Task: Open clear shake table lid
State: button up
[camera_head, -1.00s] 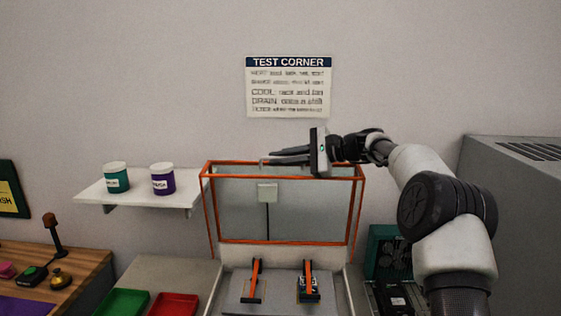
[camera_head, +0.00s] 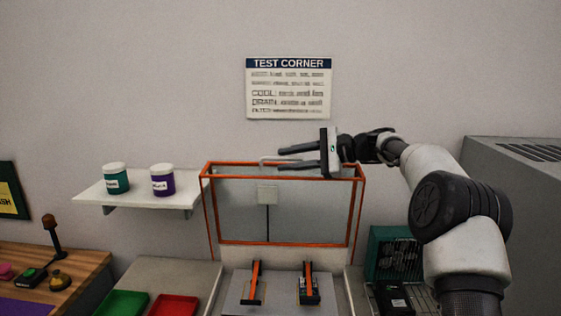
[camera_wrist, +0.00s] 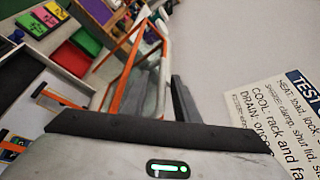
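The clear shake table lid (camera_head: 230,210) has an orange frame and stands raised, close to upright, at the back of the shake table (camera_head: 235,295). A thin grey handle (camera_head: 264,160) shows at its top edge. My gripper (camera_head: 282,157) is at the top edge, reaching in from the right. Its two dark fingers are apart, with a gap between them, near the right end of the handle. Nothing is seen held. In the wrist view the lid's orange frame (camera_wrist: 126,72) is beyond the dark fingers (camera_wrist: 184,104).
Two orange-strapped clamps (camera_head: 256,280) are on the table. A green tray (camera_head: 122,303) and a red tray (camera_head: 174,306) lie to the left. A wall shelf (camera_head: 140,195) with two jars is at left. A large grey cabinet (camera_head: 520,220) stands at right. The wall is close behind.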

jog(key=v, duration=1.5)
jog(key=shift+r+b, duration=0.25)
jog(key=shift+b, duration=0.15)
jog(key=shift+s+a, duration=0.1)
jog(key=s+a+f+n+h, duration=0.1)
jog(key=s+a+n+h, duration=0.25)
jog(key=s, duration=0.55)
jog(key=s+a+f+n+h, duration=0.2)
jog(key=s+a+h, duration=0.3)
jog(key=s, duration=0.4)
jog(key=s+d+f+n+h, duration=0.3)
jog(key=s+d+f, duration=0.2)
jog(key=s, duration=0.7)
jog(key=s+d+f+n+t+h, duration=0.1)
jog(key=s+d+f+n+h, duration=0.2)
jog(key=s, duration=0.8)
notch_tip(320, 180, down, 4)
jog(key=d, duration=0.2)
jog(key=shift+s+d, duration=0.35)
jog(key=shift+s, duration=0.05)
jog(key=shift+r, duration=0.2)
